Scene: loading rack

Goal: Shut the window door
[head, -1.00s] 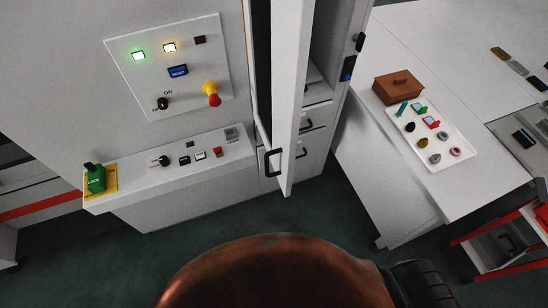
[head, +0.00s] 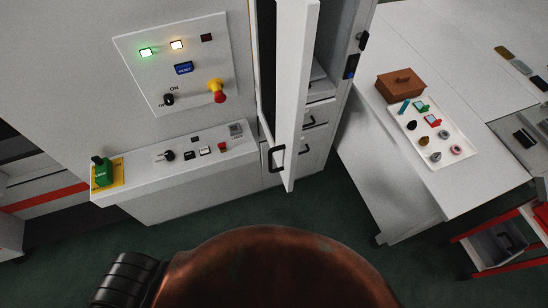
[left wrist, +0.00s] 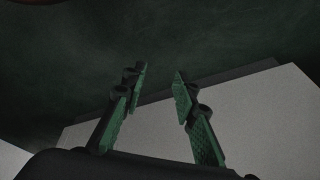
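The window door (head: 297,95) is a tall white panel in the middle of the head view, standing ajar and seen nearly edge-on. A black handle (head: 275,158) sits near its lower end. The cabinet opening behind it shows a dark gap and a frame with a black latch (head: 351,66). My left gripper (left wrist: 160,80) shows in the left wrist view with its green-padded fingers apart and nothing between them. It is not touching the door in any view. My right gripper is in neither view.
A control panel (head: 210,95) with lights and buttons is left of the door, above a ledge with a green switch (head: 103,171). To the right, a white table (head: 400,190) carries a brown box (head: 400,84) and a tray (head: 456,168) of small parts. Green floor lies open in front.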

